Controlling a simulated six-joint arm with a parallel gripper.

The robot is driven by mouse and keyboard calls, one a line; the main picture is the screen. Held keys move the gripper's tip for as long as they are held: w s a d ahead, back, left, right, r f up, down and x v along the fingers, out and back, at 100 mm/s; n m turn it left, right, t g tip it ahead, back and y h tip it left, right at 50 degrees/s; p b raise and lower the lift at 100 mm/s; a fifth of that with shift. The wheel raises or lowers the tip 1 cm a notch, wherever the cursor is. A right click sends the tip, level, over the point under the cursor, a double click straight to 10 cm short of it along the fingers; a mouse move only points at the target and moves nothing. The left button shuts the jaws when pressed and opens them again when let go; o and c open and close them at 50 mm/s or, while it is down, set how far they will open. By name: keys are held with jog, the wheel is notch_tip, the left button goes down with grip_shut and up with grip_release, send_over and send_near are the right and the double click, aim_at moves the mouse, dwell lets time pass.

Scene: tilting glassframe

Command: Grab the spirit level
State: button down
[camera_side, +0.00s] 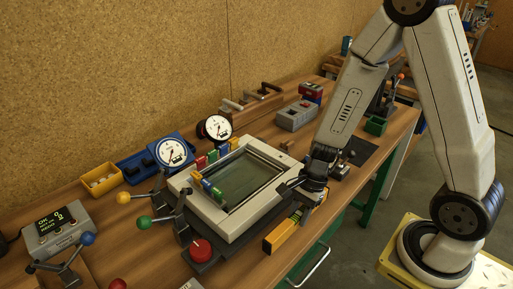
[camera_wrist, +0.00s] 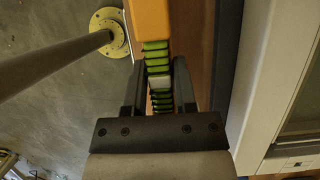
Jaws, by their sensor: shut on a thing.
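The spirit level (camera_side: 283,236) is a long yellow-orange bar with dark parts, along the front edge of the bench, right beside the glass frame. My gripper (camera_side: 304,196) is over its middle and partly hides it. In the wrist view, the orange end of the spirit level (camera_wrist: 152,20) leads down to a green-and-black striped stretch. The two dark fingers of my gripper (camera_wrist: 157,82) stand on either side of that stretch and are shut on it. I cannot tell whether the level is clear of the bench.
The pale glass frame (camera_side: 235,223) is close to the left of my gripper, with a red knob (camera_side: 201,249) at its front corner. Levers with coloured balls, gauges (camera_side: 171,152) and a yellow bin (camera_side: 101,179) stand further left. Open floor (camera_wrist: 60,105) lies beyond the bench edge.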

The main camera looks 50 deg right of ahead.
aim_at(294, 217)
jog(key=shift+r, duration=2.45)
